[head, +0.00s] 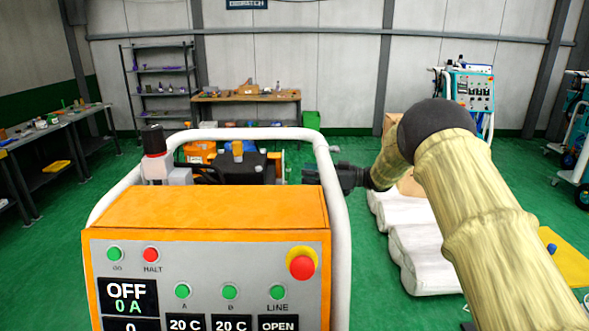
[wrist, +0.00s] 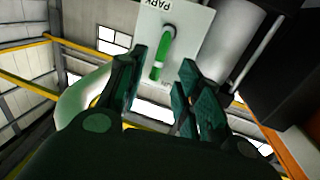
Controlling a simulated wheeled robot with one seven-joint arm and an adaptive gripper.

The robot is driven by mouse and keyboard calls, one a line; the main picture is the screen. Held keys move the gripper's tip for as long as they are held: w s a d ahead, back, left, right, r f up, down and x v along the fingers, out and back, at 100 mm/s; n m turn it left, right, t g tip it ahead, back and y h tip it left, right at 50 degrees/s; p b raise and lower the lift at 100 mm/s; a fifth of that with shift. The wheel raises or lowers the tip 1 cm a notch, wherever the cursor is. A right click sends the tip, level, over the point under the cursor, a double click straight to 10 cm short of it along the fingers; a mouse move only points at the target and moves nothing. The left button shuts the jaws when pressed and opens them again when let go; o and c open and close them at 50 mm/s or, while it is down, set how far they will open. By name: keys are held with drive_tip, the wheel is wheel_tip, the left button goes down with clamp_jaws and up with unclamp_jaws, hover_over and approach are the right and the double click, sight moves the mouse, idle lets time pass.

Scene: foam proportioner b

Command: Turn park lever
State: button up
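The park lever (wrist: 166,46) is a green handle with a white band near its free end, on a pale plate (wrist: 192,38) marked PARK, which reads upside down in the wrist view. My gripper (wrist: 163,75) is open, with one dark finger on each side of the lever's lower part in the picture. I cannot tell whether the fingers touch it or how deep they reach. In the head view my gripper (head: 313,176) points left at the right side of the machine's white tube frame (head: 334,195). The lever is not visible there.
The orange machine (head: 205,208) with its button panel and red stop knob (head: 301,264) stands in front. A dark cylinder and block are close on the right in the wrist view. White sacks (head: 418,250) lie right of the frame. Green floor behind is mostly clear.

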drive_tip(key=a+p, duration=0.1)
drive_tip(key=a, duration=0.1)
drive_tip(key=w+a, duration=0.1)
drive_tip(key=a, duration=0.2)
drive_tip(key=shift+a+p, duration=0.1)
drive_tip(key=shift+p, duration=0.3)
clamp_jaws()
